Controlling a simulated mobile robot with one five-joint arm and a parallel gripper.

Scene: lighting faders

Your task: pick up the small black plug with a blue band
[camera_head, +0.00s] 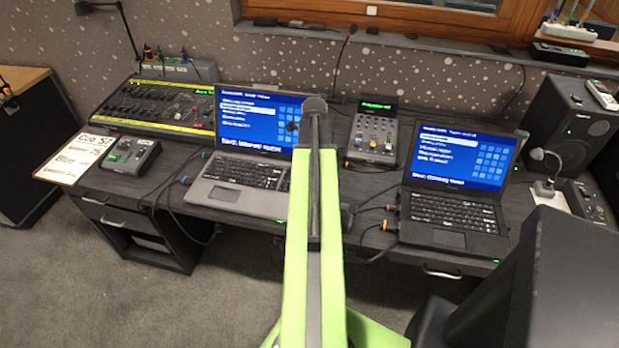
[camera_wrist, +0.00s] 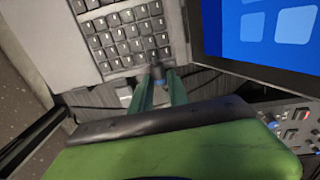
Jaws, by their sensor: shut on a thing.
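My gripper (camera_wrist: 160,84) shows in the wrist view with its two green fingers close together beside a laptop keyboard. It is shut on the small black plug (camera_wrist: 158,71), which shows as a dark piece between the fingertips. Its blue band is hard to make out at this size. In the head view my green arm stands in front of the desk and hides the gripper and the plug.
The left laptop (camera_head: 228,193) and right laptop (camera_head: 455,240) stand open on the dark desk. A small mixer (camera_head: 372,138) stands between them. Cables run along the desk. A speaker (camera_head: 570,125) stands at the right, and a lighting console (camera_head: 155,105) at the left.

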